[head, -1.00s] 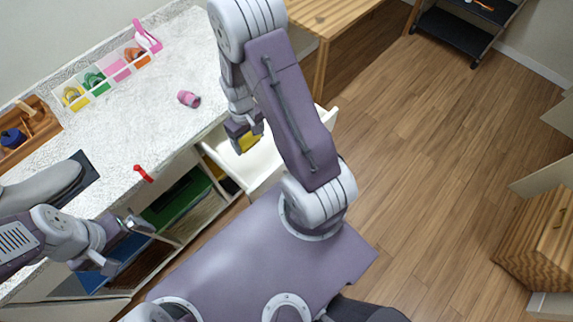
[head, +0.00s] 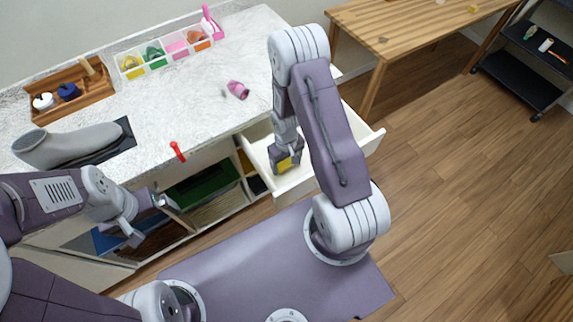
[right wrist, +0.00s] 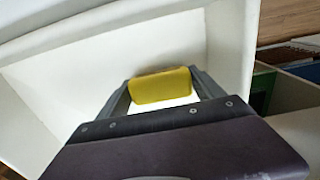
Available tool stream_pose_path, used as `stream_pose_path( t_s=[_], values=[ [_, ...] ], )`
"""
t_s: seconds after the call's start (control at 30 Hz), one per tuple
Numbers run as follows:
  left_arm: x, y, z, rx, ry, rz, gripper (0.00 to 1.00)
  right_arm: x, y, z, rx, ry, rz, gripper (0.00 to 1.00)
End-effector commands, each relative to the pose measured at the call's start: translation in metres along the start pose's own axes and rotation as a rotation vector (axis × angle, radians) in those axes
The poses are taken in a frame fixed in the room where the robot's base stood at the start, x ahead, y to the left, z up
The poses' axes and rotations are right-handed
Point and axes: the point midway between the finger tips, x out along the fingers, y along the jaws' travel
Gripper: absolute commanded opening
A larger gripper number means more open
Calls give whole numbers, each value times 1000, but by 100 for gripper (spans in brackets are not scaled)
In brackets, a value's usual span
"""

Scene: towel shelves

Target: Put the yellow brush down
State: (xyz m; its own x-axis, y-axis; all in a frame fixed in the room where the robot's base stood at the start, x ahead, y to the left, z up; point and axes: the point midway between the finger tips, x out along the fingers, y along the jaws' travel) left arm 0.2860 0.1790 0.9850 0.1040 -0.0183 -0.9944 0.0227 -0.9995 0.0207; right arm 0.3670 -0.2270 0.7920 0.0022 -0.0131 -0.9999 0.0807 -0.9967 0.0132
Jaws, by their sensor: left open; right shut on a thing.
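The yellow brush (head: 285,166) is between the fingers of my right gripper (head: 287,160), inside the open white drawer (head: 293,194). In the right wrist view the brush (right wrist: 161,86) shows as a yellow block with a finger at each end, over the drawer's white inside. I cannot tell whether it touches the drawer floor. My right gripper is shut on it. My left gripper (head: 158,206) is open and empty, in front of the cabinet's open shelves.
On the marble counter (head: 195,110) are a divided bin (head: 165,50), a wooden tray (head: 90,100), a pink object (head: 238,90), a red object (head: 177,151) and a grey boot-like form (head: 70,145). A wooden table (head: 420,30) stands behind.

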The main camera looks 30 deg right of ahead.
Motion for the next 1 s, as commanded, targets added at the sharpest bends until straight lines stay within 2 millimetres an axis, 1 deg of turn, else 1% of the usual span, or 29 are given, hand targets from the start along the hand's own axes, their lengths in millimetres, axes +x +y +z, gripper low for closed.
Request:
stream_pose_path(
  t_s=[0.03,0.1,0.33,0.47,0.5,0.53,0.57,0.87,0.93,1.0],
  values=[
    [3,0,0,0,0,0,98,10,0,1,0,-2,-1,33],
    [4,0,0,0,0,0,98,15,0,0,0,0,0,33],
    [3,0,0,0,0,0,98,15,0,0,1,1,0,33],
    [7,0,1,0,0,0,98,20,0,0,1,1,0,33],
    [6,0,1,0,0,0,98,18,0,0,1,1,0,85],
    [6,0,1,0,0,0,98,18,0,0,1,1,0,94],
    [6,0,1,0,0,0,98,18,0,0,1,1,0,99],
    [5,0,0,0,0,0,98,17,0,0,0,1,0,99],
    [0,0,0,0,0,0,98,12,0,0,0,1,0,99],
    [0,0,0,0,0,0,98,4,0,-1,0,4,1,99]
  ],
)
